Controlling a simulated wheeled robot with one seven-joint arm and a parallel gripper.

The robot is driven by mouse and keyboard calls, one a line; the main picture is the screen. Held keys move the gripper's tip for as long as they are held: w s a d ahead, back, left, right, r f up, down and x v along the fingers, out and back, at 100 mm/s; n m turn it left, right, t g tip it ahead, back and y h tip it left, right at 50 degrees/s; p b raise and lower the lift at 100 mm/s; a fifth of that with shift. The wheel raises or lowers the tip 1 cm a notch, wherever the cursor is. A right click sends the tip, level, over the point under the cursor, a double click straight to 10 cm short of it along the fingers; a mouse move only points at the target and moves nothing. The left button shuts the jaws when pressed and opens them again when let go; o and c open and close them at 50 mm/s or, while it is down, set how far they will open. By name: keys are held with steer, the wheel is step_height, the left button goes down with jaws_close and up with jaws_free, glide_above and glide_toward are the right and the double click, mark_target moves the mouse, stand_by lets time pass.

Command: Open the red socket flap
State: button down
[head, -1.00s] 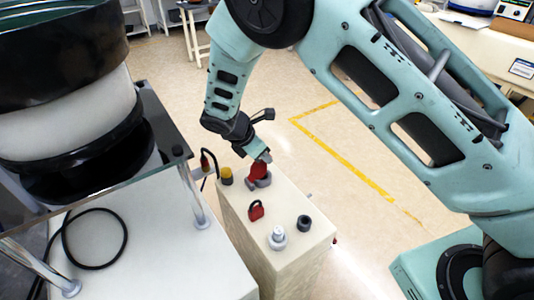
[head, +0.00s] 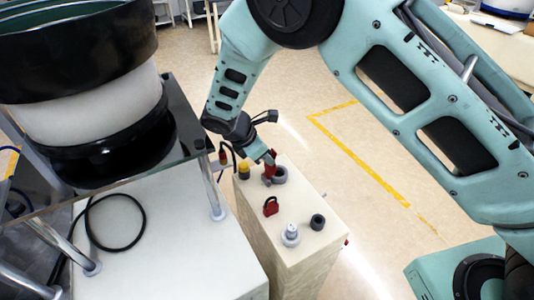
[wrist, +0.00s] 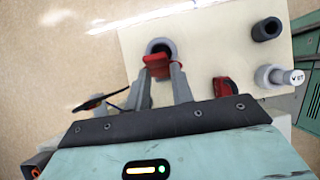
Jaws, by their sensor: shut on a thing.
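The red flap (head: 269,169) is at the grey round socket (head: 280,175) on top of the cream cabinet. In the wrist view the flap (wrist: 157,65) sits between the two fingertips of my gripper (wrist: 158,72), which is shut on it. The flap stands up off the socket (wrist: 167,43), and the dark mouth shows beyond it. The exact flap angle is hard to tell. In the head view my gripper (head: 268,160) comes down from above and hides part of the flap.
A bowl feeder (head: 75,90) stands at the left. Open floor lies to the right.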

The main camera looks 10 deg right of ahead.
steer(key=shift+s+a+f, duration=0.25)
steer(key=shift+a+f, duration=0.05)
steer(key=c, duration=1.2)
jaws_free()
steer(key=shift+w, duration=0.1)
steer(key=shift+d+r, duration=0.1)
steer(key=b+v, duration=0.2)
steer(key=v, duration=1.5)
steer(key=shift+r+b, duration=0.25)
steer(key=shift+b, duration=0.15)
steer(key=shift+w, duration=0.1)
